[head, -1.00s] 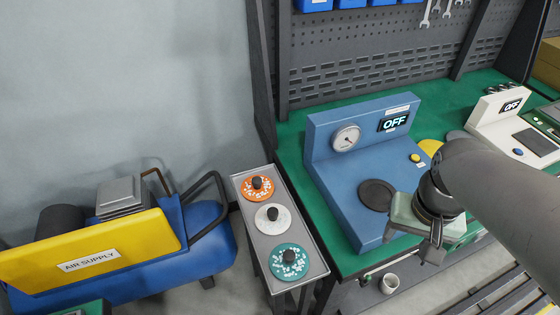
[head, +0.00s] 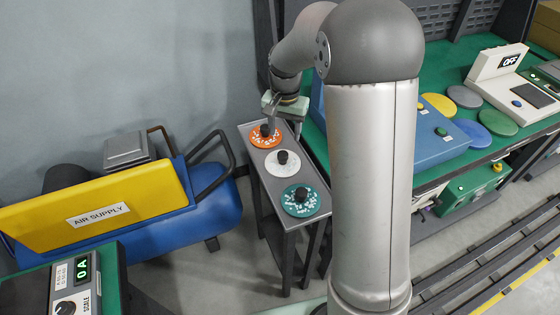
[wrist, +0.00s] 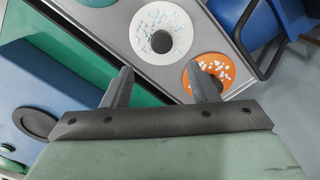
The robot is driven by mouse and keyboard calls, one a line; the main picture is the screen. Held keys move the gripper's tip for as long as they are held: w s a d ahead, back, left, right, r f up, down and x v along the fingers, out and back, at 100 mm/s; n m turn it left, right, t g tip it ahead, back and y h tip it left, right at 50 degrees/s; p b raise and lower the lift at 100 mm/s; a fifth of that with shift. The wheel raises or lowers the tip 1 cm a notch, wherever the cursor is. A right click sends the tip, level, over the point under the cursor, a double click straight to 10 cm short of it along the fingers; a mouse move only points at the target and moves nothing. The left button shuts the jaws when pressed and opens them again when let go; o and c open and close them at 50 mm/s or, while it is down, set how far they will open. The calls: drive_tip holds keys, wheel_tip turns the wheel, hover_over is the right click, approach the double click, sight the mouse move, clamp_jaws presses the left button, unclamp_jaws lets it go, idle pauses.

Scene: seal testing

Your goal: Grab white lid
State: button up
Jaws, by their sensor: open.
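The white lid (head: 282,162) is a speckled disc with a black knob, lying in the middle of a narrow grey stand (head: 262,187). An orange lid (head: 263,137) lies behind it and a teal lid (head: 300,200) in front. My gripper (head: 284,121) is open and empty over the back end of the stand, close to the orange lid. In the wrist view, the white lid (wrist: 160,33) lies beyond the fingertips of my gripper (wrist: 161,76). There, the right finger partly covers the orange lid (wrist: 212,68).
A blue and yellow air supply unit (head: 130,215) stands left of the stand. The green workbench (head: 455,65) with a blue test station (head: 430,145) is on the right, partly hidden by my arm. Coloured discs lie on the bench.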

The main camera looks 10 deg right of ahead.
hover_over(283, 154)
drive_tip(key=f, duration=0.4)
drive_tip(key=shift+w+d+f, duration=0.2)
drive_tip(key=shift+s+a+f+p, duration=0.15)
drive_tip(key=shift+f+p, duration=0.2)
drive_tip(key=shift+f, duration=1.1)
drive_tip(key=shift+a+f+p, duration=0.1)
drive_tip(key=shift+f+p, duration=0.2)
drive_tip(key=shift+f, duration=1.1)
clamp_jaws()
